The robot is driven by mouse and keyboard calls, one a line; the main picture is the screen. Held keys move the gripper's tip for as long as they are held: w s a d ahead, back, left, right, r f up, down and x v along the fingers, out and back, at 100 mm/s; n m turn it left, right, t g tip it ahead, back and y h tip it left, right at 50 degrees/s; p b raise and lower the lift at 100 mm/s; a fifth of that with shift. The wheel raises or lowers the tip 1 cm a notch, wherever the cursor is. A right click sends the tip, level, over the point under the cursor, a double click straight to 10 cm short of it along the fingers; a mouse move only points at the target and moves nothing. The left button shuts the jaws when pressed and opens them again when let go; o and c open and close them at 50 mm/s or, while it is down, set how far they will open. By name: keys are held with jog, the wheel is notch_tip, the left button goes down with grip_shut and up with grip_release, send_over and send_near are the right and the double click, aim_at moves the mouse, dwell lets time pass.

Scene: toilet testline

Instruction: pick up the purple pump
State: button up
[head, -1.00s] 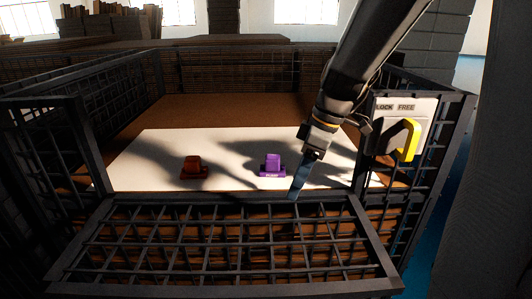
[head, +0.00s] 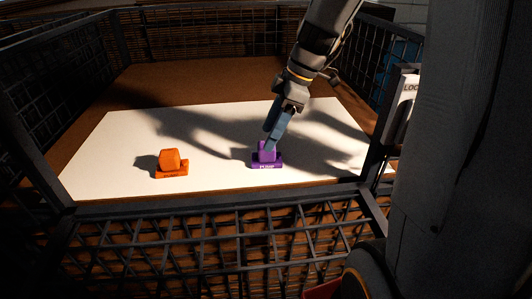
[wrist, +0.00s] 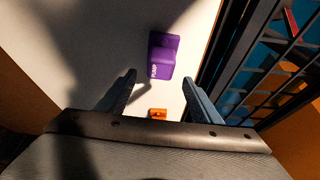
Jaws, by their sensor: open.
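The purple pump (head: 266,161), a small block on a flat base with a label on its front, sits upright on a white sheet. My gripper (head: 273,143) is over it in the head view, its blue fingers close to its top and partly in front of it. In the wrist view the open fingers (wrist: 158,88) stand apart with nothing between them. The purple pump (wrist: 163,55) shows just beyond the fingertips, near the middle. Whether a finger touches it I cannot tell.
An orange block of similar shape (head: 171,164) sits to the left on the white sheet (head: 100,178). A dark mesh cage (head: 215,235) surrounds the sheet, with its front panel folded down. A lock plate (head: 408,95) is at the right post.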

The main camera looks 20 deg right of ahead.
aim_at(267, 154)
jog(key=f, duration=0.2)
jog(key=f+p, duration=0.1)
jog(key=shift+a+f, duration=0.25)
jog(key=shift+a, duration=0.05)
jog(key=shift+w+a+f, duration=0.15)
jog(key=shift+a+f, duration=0.1)
jog(key=shift+f, duration=0.35)
jog(key=shift+c, duration=0.4)
jog(key=c, duration=1.4)
